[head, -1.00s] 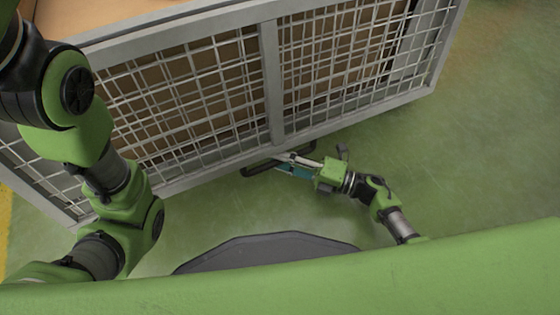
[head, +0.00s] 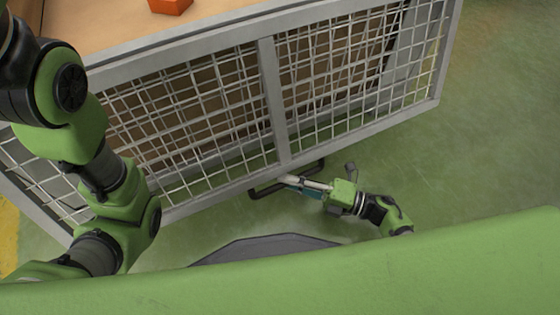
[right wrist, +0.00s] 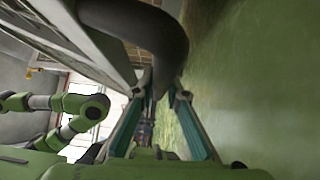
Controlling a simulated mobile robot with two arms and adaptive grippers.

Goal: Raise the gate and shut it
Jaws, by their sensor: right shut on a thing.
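The gate (head: 275,105) is a grey frame with white wire mesh and a middle post, tilted in the head view. A black bar handle (head: 267,192) sits on its lower edge. My right gripper (head: 290,180) is shut on this handle. In the right wrist view the dark curved handle (right wrist: 150,28) passes between the fingers of my right gripper (right wrist: 160,90), with the gate's frame (right wrist: 75,40) at left. My left arm comes in from the left in the head view, but its gripper is out of the picture.
A brown wooden surface (head: 120,35) lies behind the gate's top rail, with an orange block (head: 170,5) on it. Green floor (head: 480,150) at the right is clear. A yellow floor marking (head: 10,235) shows at the far left.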

